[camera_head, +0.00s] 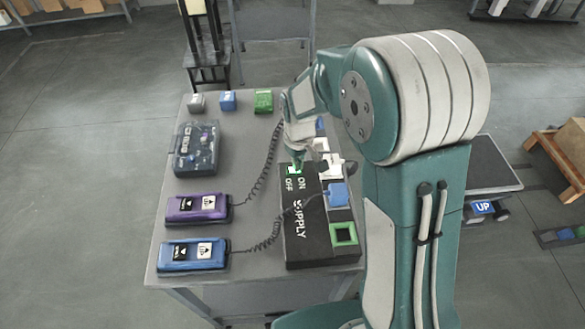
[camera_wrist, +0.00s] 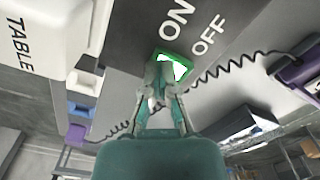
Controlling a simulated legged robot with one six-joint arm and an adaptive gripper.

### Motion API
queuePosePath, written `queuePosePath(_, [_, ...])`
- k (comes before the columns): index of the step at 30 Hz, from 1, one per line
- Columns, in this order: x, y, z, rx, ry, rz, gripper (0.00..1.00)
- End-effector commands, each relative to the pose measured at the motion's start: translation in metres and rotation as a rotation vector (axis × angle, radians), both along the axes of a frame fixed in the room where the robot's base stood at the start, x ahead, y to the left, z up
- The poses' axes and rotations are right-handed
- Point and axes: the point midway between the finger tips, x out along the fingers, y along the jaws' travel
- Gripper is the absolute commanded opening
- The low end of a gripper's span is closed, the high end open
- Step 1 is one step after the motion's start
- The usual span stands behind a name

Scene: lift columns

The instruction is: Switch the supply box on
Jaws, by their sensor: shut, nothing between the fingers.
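The black supply box (camera_head: 306,245) lies on the right side of the table, with white "ON", "OFF" and "SUPPLY" lettering. Its green-framed switch (camera_head: 291,170) is at the far end by the ON and OFF marks; it also shows in the wrist view (camera_wrist: 181,66), bright inside the frame. My gripper (camera_head: 298,163) is shut and empty. In the wrist view its fingertips (camera_wrist: 160,68) are at the switch and cover part of it. I cannot tell whether they touch it or which way the switch is set.
A blue plug (camera_head: 338,194) and an empty green-framed socket (camera_head: 343,233) are on the box's right side. Purple (camera_head: 197,208) and blue (camera_head: 193,255) handsets with coiled cords lie left. A clear case (camera_head: 196,150) and small grey, blue and green blocks (camera_head: 264,101) stand farther back.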

Motion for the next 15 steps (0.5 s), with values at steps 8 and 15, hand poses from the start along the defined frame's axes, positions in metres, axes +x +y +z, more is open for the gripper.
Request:
queuePosePath(8, [0.0, 0.0, 0.016, 0.001, -0.001, 0.0, 0.0])
queuePosePath(15, [0.001, 0.0, 0.033, 0.001, -0.002, 0.0, 0.0])
